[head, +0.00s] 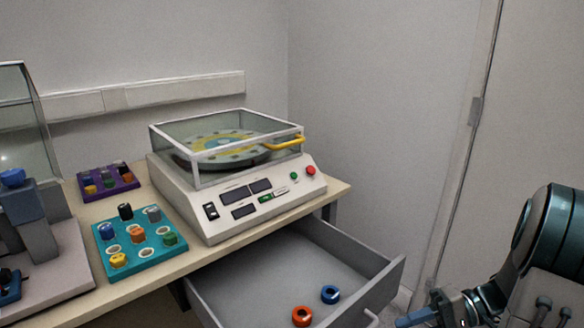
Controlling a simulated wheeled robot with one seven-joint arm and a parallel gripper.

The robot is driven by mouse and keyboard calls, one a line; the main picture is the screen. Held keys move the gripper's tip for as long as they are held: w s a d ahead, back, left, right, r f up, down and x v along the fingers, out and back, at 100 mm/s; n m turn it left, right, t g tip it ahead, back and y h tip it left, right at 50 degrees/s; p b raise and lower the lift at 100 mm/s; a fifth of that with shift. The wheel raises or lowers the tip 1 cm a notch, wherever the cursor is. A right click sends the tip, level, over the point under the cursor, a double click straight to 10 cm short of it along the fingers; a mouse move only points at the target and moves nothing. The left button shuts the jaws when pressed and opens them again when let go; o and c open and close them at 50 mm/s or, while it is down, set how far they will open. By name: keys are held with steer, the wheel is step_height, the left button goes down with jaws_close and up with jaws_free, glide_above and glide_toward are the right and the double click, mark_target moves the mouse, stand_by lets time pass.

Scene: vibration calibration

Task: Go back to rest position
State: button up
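My arm comes in at the lower right. My gripper (432,310) is at the bottom edge of the head view, right of the open drawer (385,279) and close to the drawer's handle (372,318). The gripper is partly cut off by the frame, and I cannot tell whether its fingers are open or shut. In the drawer lie an orange ring-shaped piece (301,316) and a blue ring-shaped piece (330,294), both apart from the gripper.
A white calibration machine (225,215) with a glass lid and yellow handle (284,143) stands on the table (180,262). A teal tray (150,256) and a purple tray (108,193) hold several coloured pieces. A grey device (45,240) stands left. Walls close the back and right.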

steer(key=s+a+r+t+h+p, duration=0.1)
steer(key=s+a+r+h+p, duration=0.1)
steer(key=r+p, duration=0.4)
steer(key=s+a+r+n+t+h+p, duration=0.1)
steer(key=a+r+h+p, duration=0.4)
steer(key=r, duration=0.6)
steer(key=s+a+r+n+t+h+p, duration=0.1)
steer(key=s+a+r+h+p, duration=0.2)
steer(key=r+h+p, duration=0.4)
step_height(320, 180, up, 2)
steer(key=shift+a+r+t+p, duration=0.15)
steer(key=shift+t+p, duration=0.15)
steer(key=shift+p, duration=0.55)
steer(key=shift+a, duration=0.1)
